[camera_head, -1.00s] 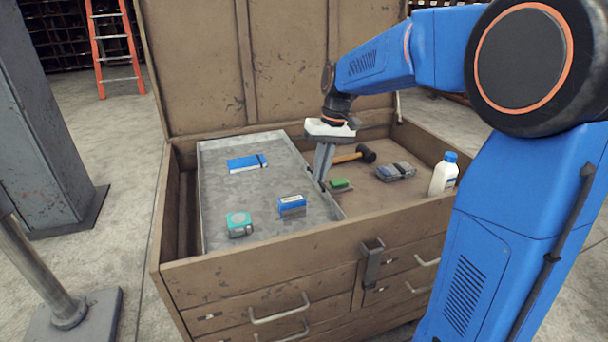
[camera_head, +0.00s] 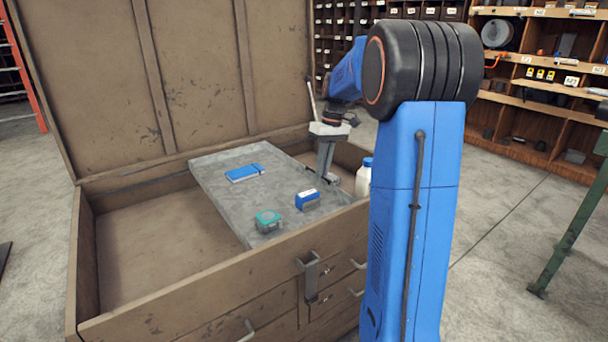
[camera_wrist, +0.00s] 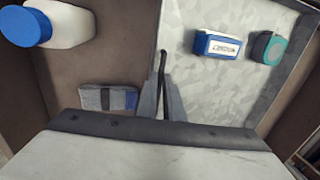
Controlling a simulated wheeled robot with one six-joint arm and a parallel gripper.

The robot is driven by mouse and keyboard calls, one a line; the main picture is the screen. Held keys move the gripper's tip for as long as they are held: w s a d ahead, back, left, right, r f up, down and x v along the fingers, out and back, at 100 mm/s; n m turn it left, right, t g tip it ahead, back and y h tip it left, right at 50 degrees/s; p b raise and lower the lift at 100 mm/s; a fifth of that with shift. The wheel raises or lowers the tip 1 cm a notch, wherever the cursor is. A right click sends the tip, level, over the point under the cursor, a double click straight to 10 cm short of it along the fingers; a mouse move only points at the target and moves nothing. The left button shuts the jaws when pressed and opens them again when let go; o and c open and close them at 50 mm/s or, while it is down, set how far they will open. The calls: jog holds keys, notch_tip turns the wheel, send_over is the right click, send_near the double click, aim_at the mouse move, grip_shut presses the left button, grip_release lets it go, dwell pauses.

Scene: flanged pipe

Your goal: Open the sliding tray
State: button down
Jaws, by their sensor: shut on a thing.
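The sliding tray (camera_head: 283,172) is a shallow grey metal tray inside the open brown chest (camera_head: 190,290), now over the middle and right of it. It also shows in the wrist view (camera_wrist: 205,92). My gripper (camera_head: 325,176) reaches down at the tray's right edge. In the wrist view, its fingers (camera_wrist: 162,80) are shut on a thin dark handle (camera_wrist: 162,62) at that edge. A blue box (camera_head: 308,200), a teal tape measure (camera_head: 268,220) and a blue flat packet (camera_head: 245,173) lie on the tray.
The chest's left part (camera_head: 160,235) is uncovered and looks empty. A white bottle with a blue cap (camera_head: 363,178) stands at the right, partly behind my arm. A grey and blue item (camera_wrist: 108,98) lies beside the tray. The raised lid (camera_head: 110,90) stands behind.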

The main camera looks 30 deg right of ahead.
jog(key=shift+w+d, duration=0.15)
jog(key=shift+d, duration=1.2)
jog(key=shift+w+d, duration=0.1)
jog(key=shift+d, duration=1.25)
jog(key=c, duration=1.9)
grip_release()
jog(key=d+r, duration=0.3)
jog(key=r, duration=1.4)
jog(key=shift+w+d, duration=0.15)
jog(key=shift+d, duration=0.05)
